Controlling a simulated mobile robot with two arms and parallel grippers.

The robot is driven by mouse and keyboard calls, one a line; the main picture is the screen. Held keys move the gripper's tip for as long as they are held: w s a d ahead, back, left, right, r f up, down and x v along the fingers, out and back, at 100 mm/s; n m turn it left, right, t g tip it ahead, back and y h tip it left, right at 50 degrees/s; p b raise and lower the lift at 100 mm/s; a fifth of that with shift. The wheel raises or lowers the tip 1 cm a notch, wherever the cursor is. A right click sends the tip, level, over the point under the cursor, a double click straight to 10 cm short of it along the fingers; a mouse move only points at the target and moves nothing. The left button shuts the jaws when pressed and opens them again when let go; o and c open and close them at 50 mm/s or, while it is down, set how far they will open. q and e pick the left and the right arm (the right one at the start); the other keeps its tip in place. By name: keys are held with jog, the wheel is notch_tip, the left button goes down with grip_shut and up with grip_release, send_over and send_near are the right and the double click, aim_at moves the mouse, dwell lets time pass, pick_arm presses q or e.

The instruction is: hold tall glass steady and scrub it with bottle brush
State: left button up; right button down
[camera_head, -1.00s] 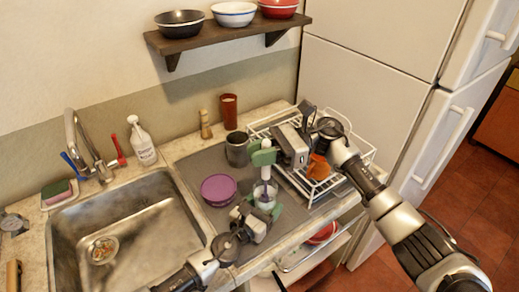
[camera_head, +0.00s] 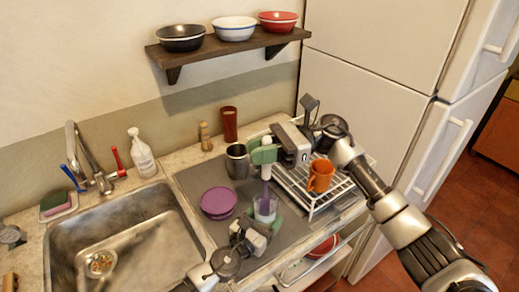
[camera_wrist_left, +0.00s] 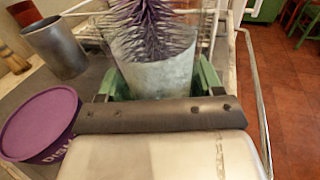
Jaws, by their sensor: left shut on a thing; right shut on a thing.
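The tall clear glass (camera_head: 265,211) stands over the grey mat in the head view. My left gripper (camera_head: 258,226) is shut around its lower part; in the left wrist view the glass (camera_wrist_left: 160,78) sits between green fingers and looks whitish lower down. My right gripper (camera_head: 264,152) is shut on the bottle brush, whose white handle end pokes out above the fingers. The bristles also fill the glass's upper part in the left wrist view (camera_wrist_left: 150,32).
A purple tub (camera_head: 217,202) and a grey metal cup (camera_head: 237,162) stand left of the glass. A white wire rack (camera_head: 345,188) with an orange mug (camera_head: 320,176) is to the right. The sink (camera_head: 130,250) lies left. A brown tumbler (camera_head: 229,124) stands behind.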

notch_tip(320, 180, down, 4)
jog(key=shift+f, duration=0.15)
dwell(0.3)
notch_tip(320, 180, up, 14)
jog(key=shift+r, duration=0.2)
dwell(1.9)
dwell(0.8)
pick_arm(q)
jog(key=o, duration=1.2)
jog(key=v, duration=1.2)
